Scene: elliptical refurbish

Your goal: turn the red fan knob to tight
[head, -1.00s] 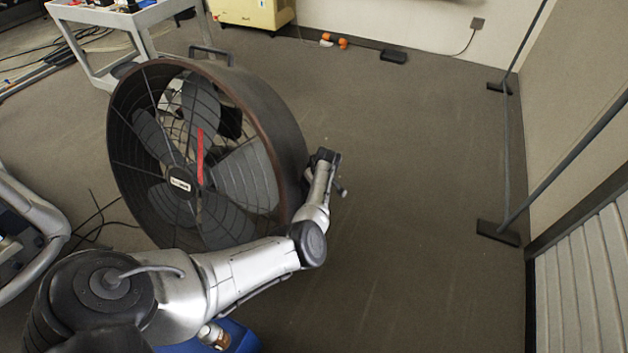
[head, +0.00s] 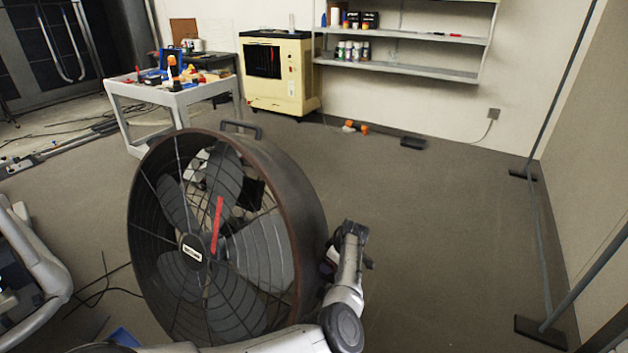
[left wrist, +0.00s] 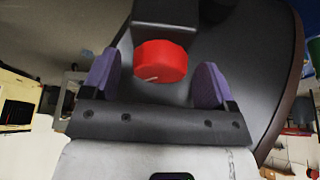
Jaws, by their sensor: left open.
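The large dark drum fan (head: 292,170) stands on the floor left of centre in the head view, its grille facing me. A red strip (head: 217,224) shows at the grille. In the left wrist view the red fan knob (left wrist: 160,62) sits on a dark housing (left wrist: 165,14) on the fan, with a pale mark on its lower left. My left gripper (left wrist: 158,88) is open, with one purple finger on each side of the knob and a gap to each. In the head view my left arm (head: 345,285) reaches past the fan's right side. The knob is hidden there.
A grey cart (head: 180,98) with tools stands behind the fan. A cream cabinet (head: 280,72) and wall shelves (head: 400,68) line the back wall. Floor right of the fan is clear up to the dark stand (head: 540,330).

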